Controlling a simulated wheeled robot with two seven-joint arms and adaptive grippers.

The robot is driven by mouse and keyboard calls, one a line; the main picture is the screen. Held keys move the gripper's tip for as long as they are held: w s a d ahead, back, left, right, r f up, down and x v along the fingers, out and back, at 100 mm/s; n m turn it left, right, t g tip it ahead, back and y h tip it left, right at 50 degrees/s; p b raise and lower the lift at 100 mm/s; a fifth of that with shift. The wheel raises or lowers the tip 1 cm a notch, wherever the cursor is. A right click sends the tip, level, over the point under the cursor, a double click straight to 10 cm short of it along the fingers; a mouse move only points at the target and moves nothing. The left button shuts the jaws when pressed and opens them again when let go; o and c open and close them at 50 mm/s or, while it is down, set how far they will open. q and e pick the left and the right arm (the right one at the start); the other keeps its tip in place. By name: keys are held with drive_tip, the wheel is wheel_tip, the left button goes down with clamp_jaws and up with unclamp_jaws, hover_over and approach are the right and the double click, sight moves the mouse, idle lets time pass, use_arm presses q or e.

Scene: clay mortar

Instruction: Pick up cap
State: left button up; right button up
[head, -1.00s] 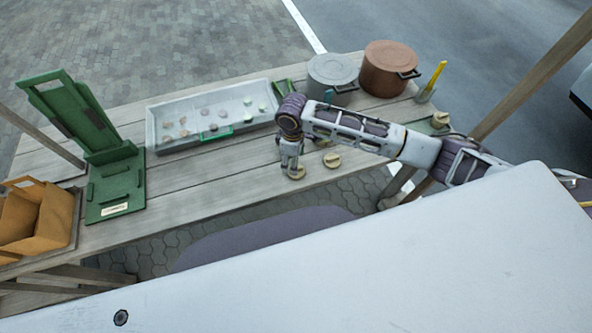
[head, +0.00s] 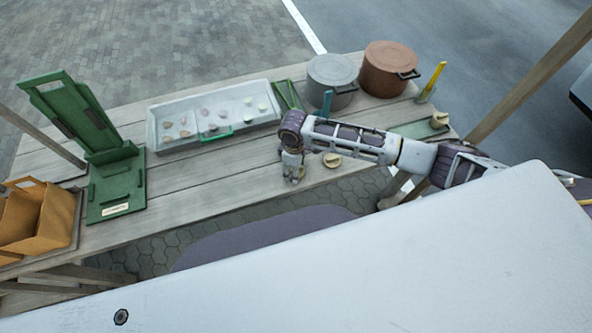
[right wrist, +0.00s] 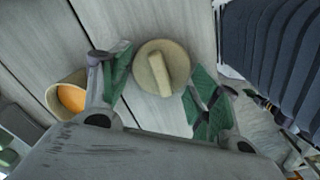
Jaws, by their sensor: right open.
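A round beige cap (right wrist: 162,67) with a raised bar across its top lies on the wooden table in the right wrist view. My right gripper (right wrist: 163,78) is open, with its green-padded fingers on either side of the cap. I cannot tell whether either finger touches it. In the head view my right gripper (head: 292,178) is low at the front edge of the table and hides most of this cap. My left gripper is not in view.
A cup with orange contents (right wrist: 70,97) stands left of the gripper. A shallow grey tray (head: 155,133) with small pieces, a green stand (head: 115,185), a grey pot (head: 332,72) and a brown pot (head: 388,70) stand on the table (head: 215,180). Bare planks lie left of the gripper.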

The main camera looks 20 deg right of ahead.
drive_tip(key=shift+f, duration=0.1)
drive_tip(key=shift+c, duration=0.3)
drive_tip(key=shift+c, duration=1.4)
drive_tip(key=shift+r, duration=5.05)
drive_tip(key=shift+w+r, duration=0.1)
